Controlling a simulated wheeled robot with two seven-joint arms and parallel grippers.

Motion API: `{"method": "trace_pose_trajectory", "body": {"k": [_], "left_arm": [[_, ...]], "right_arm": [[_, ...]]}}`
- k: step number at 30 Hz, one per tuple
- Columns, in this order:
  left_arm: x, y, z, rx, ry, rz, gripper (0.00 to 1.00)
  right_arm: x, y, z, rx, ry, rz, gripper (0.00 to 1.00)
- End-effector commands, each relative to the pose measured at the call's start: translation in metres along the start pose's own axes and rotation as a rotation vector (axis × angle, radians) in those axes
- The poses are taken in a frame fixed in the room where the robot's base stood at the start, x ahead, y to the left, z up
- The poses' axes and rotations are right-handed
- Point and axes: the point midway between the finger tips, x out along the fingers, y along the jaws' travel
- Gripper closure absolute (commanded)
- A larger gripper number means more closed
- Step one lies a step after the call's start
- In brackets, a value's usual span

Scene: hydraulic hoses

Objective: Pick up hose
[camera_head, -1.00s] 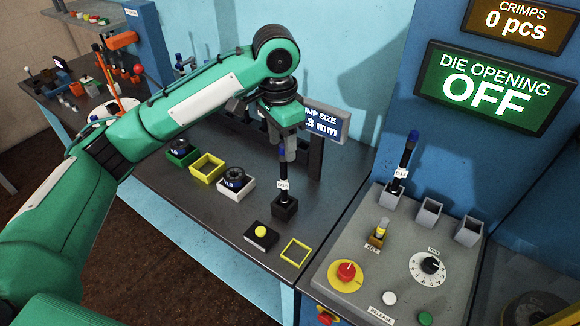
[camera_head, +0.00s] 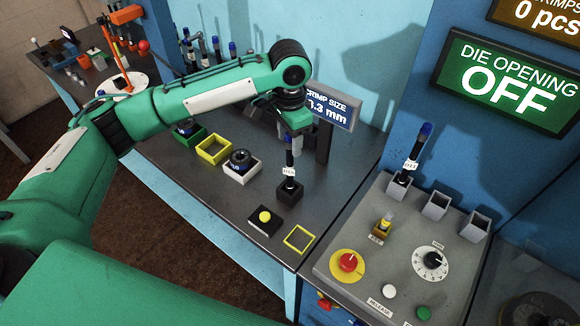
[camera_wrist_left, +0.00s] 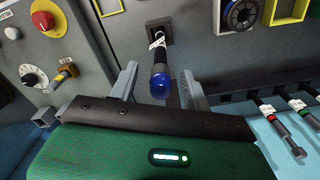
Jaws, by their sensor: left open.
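A black hose (camera_head: 289,166) with a blue cap and a white label stands upright in a black square holder (camera_head: 290,191) on the grey bench. My left gripper (camera_head: 290,137) is at its upper end, pointing down. In the left wrist view the hose (camera_wrist_left: 160,62) lies between the two open fingers (camera_wrist_left: 157,88), its blue cap towards me; I cannot tell whether a finger touches it. Another blue-capped hose (camera_head: 412,160) stands in a grey holder on the control panel at right. My right gripper is not in view.
A yellow button box (camera_head: 265,217) and an empty yellow frame (camera_head: 299,239) lie in front of the holder. Coloured trays (camera_head: 213,150) stand left of it. The crimp size sign (camera_head: 333,104) is close behind the gripper. The control panel (camera_head: 400,222) is at right.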

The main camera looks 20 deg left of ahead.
Motion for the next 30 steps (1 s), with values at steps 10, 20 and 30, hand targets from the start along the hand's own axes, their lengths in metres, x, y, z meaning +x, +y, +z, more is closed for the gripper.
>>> {"method": "trace_pose_trajectory", "body": {"k": [10, 20, 30], "left_arm": [[0.036, 0.0, -0.001, 0.001, -0.001, -0.001, 0.52], [0.036, 0.0, -0.001, 0.001, -0.001, -0.001, 0.81], [0.035, -0.001, -0.001, 0.001, 0.001, -0.001, 1.0]], "right_arm": [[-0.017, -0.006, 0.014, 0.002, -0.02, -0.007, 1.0], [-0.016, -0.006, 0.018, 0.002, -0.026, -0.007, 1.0], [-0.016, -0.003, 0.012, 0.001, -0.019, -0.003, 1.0]]}}
